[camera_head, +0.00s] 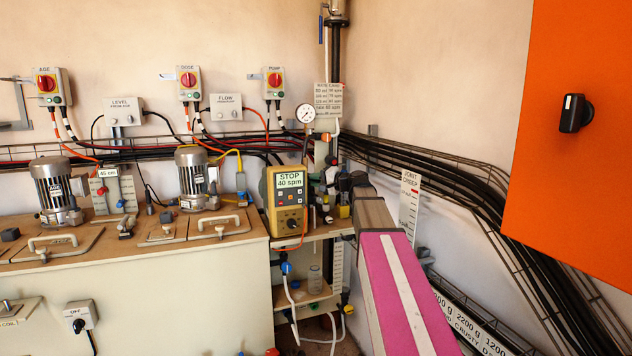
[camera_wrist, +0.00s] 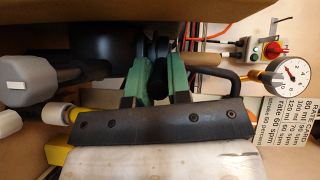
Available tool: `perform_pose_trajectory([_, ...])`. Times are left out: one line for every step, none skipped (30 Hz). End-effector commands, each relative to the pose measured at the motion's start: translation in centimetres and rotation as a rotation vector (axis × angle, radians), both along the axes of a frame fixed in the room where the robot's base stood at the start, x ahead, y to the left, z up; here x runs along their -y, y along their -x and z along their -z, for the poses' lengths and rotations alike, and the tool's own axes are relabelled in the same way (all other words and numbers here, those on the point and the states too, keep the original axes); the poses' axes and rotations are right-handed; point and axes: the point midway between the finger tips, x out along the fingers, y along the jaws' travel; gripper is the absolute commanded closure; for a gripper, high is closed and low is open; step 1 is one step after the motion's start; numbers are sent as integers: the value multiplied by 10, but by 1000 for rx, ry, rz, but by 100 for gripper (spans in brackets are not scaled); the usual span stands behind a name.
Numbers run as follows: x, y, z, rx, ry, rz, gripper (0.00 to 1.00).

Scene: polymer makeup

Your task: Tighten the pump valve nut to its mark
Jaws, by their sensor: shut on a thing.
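The pump (camera_head: 287,205) is a yellow unit with a lit display reading STOP 40 spm, on a wooden shelf in the head view. My gripper (camera_wrist: 157,62) shows in the wrist view with two green fingers. They are closed around a dark round part (camera_wrist: 155,45), which appears to be the valve nut. Its lower portion is hidden behind the fingers and the black bracket. In the head view my pink arm reaches to the fittings right of the pump, and the gripper end (camera_head: 347,185) is small and cluttered there. I cannot make out the nut's mark in either view.
A pressure gauge (camera_head: 305,113) and a rate card (camera_head: 328,100) are above the pump; a grey knob (camera_wrist: 30,80) and a black bent pipe (camera_wrist: 218,76) flank the fingers. Cable trays run along the wall. An orange panel (camera_head: 570,150) is at the right.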

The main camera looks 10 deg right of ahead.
Motion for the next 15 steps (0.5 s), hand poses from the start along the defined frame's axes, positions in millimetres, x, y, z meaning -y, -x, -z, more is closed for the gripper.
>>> perform_pose_trajectory([-2,2,1,0,2,13,100])
perform_pose_trajectory([-3,3,1,-1,2,25,100])
perform_pose_trajectory([-4,4,1,-1,1,44,100])
perform_pose_trajectory([-5,4,1,-1,1,57,100])
perform_pose_trajectory([-6,5,1,-1,1,70,100])
perform_pose_trajectory([-6,5,1,-2,0,86,100])
perform_pose_trajectory([-7,5,1,-1,1,95,100])
perform_pose_trajectory([-7,5,1,-1,1,101,100])
perform_pose_trajectory([-7,4,1,0,1,108,100])
perform_pose_trajectory([-7,4,1,-1,2,111,100])
perform_pose_trajectory([-6,4,1,0,2,112,100])
perform_pose_trajectory([-6,3,1,0,2,112,100])
perform_pose_trajectory([-6,4,1,0,2,112,100])
perform_pose_trajectory([-6,4,1,0,2,112,100])
perform_pose_trajectory([-6,3,1,0,2,112,100])
